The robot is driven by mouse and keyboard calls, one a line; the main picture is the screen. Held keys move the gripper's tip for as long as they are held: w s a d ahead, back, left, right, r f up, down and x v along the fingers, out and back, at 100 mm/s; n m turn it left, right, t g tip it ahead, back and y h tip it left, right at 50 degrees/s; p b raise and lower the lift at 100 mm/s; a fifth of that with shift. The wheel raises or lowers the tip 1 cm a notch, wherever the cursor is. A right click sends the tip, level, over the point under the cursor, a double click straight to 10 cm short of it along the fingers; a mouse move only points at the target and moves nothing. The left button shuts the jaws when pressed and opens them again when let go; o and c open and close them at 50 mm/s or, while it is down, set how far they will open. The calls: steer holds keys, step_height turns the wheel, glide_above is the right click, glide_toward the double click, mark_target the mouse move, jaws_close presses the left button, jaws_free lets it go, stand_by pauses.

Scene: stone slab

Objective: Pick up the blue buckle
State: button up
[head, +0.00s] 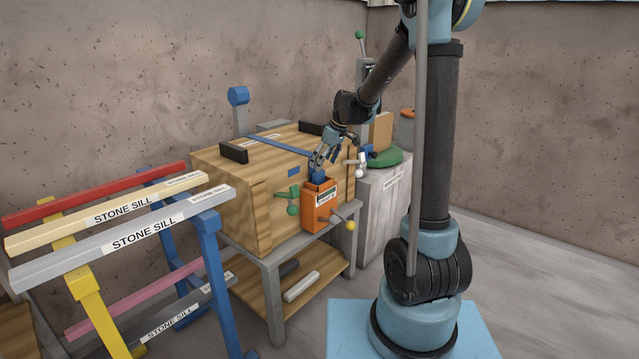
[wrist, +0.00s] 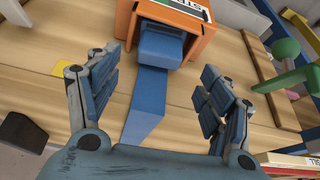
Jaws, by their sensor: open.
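The blue buckle (wrist: 160,46) looks like a blocky blue piece at the orange box (wrist: 200,40), at the upper middle of the wrist view. A flat blue strap (wrist: 146,105) runs from it toward my gripper. In the head view the blue buckle (head: 317,176) shows at the top of the orange box (head: 318,208), partly hidden by my fingers. My gripper (wrist: 159,62) is open, with one finger on each side of the strap and buckle. Nothing is between the fingers' pads in contact. In the head view my gripper (head: 318,158) is just above the buckle.
A wooden chest (head: 225,195) on a grey stand carries black blocks and the strap. Green-knobbed (head: 292,210) and yellow-knobbed (head: 350,224) levers stick out near the orange box. Labelled stone sill racks (head: 130,228) stand at left. Open floor lies at right.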

mark_target(319, 179)
steer(key=shift+x, duration=2.65)
steer(key=c, duration=1.2)
